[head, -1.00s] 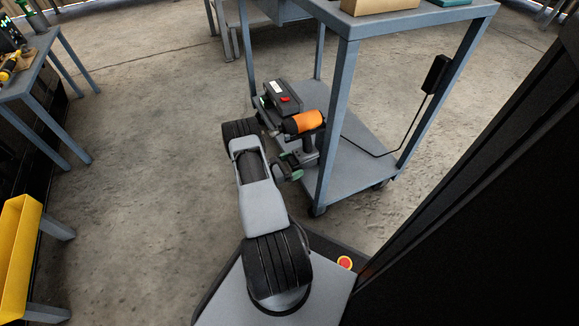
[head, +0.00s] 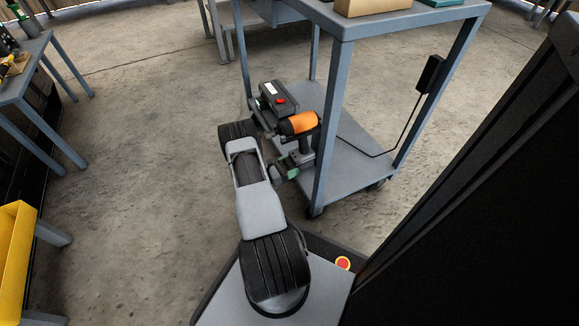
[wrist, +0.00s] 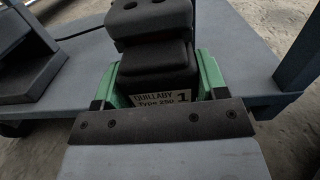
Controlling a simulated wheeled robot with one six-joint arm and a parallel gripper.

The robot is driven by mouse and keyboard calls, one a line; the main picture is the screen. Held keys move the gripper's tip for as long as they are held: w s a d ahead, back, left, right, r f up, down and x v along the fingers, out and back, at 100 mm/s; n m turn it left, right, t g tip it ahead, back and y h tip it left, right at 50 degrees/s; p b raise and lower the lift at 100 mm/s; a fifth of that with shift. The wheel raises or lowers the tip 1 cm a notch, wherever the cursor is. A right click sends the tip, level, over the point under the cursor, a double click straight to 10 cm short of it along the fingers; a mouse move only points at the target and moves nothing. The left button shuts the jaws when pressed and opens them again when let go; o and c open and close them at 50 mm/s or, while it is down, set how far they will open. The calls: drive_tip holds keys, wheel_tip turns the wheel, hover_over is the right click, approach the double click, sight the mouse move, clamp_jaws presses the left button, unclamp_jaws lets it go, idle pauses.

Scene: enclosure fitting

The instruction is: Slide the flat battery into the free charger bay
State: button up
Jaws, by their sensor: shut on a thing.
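My gripper (wrist: 160,95) is shut on a black battery (wrist: 163,97) labelled "QUILLABY Type 250 1", with a green finger on each side. In the head view, green parts of my gripper (head: 289,167) show beside the foot of an orange and black power tool (head: 299,123). In the wrist view, a stepped dark body rises directly behind the battery; I cannot tell whether they are joined. A dark unit with a red button and white label (head: 277,97) stands behind the tool. I cannot make out the charger's free bay.
The tool and unit are at the left side of the cart's lower shelf (head: 355,180). A cart leg (head: 328,130) stands close to the right of my gripper. A black box (head: 430,74) with a cable hangs on another leg. Open floor (head: 140,180) lies to the left.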

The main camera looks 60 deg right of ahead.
drive_tip(key=shift+c, duration=1.4)
drive_tip(key=shift+r, duration=0.15)
drive_tip(key=shift+w, duration=0.1)
drive_tip(key=shift+w+a, duration=0.25)
drive_tip(key=shift+a, duration=0.1)
drive_tip(key=v, duration=0.8)
idle(0.6)
drive_tip(key=shift+a+f, duration=0.15)
drive_tip(key=shift+f, duration=0.05)
